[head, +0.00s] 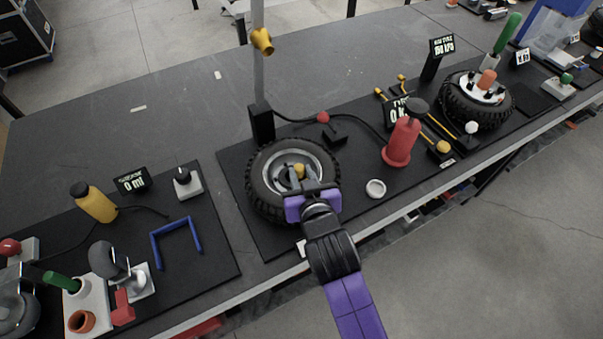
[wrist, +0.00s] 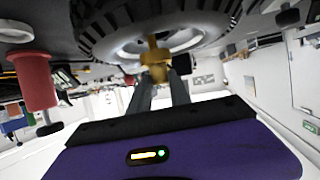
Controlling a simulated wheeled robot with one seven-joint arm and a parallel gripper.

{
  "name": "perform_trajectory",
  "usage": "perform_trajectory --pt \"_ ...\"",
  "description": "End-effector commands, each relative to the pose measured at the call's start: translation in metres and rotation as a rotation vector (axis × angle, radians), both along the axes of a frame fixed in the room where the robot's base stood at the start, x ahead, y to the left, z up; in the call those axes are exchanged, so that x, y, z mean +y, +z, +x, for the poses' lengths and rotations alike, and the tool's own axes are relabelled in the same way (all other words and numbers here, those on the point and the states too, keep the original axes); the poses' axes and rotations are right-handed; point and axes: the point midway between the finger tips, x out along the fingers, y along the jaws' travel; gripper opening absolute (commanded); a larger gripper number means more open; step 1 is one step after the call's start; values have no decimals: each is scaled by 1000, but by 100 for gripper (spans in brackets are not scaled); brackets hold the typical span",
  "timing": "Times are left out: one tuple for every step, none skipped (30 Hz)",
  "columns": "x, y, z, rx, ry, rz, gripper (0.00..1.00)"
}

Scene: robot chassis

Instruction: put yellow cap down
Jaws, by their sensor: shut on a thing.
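The yellow cap (head: 299,170) is between the two grey fingertips of my purple gripper (head: 306,182), over the hub of the near wheel. In the wrist view the brass-yellow cap (wrist: 155,58) sits at the ends of the fingers (wrist: 160,82), close to the grey rim. My gripper is shut on it. I cannot tell whether the cap touches the wheel. The wheel has a black tyre (head: 262,201) and lies flat on a black mat (head: 277,241); my gripper covers its near right part.
A red pump (head: 401,142) and a small white ring (head: 375,188) stand right of the wheel. A grey post with a yellow fitting (head: 262,41) rises behind it. A blue U-shaped frame (head: 176,242) lies left. The grey table top (head: 190,125) is bare at back left.

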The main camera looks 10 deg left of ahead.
Motion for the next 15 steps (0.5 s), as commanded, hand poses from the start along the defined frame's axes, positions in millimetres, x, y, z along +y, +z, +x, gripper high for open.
perform_trajectory --pt "0 -2 0 0 0 0 0" --pt "0 -3 0 0 0 0 0" --pt "0 -2 0 0 0 0 29" --pt "0 -2 0 0 0 0 35" --pt "0 -2 0 0 0 0 41" --pt "0 -2 0 0 0 0 45" --pt "0 -2 0 0 0 0 45" --pt "0 -2 0 0 0 0 45" --pt "0 -2 0 0 0 0 45" --pt "0 -2 0 0 0 0 45" --pt "0 -2 0 0 0 0 45" --pt "0 -2 0 0 0 0 45" --pt "0 -2 0 0 0 0 45" --pt "0 -2 0 0 0 0 45" --pt "0 -1 0 0 0 0 45"
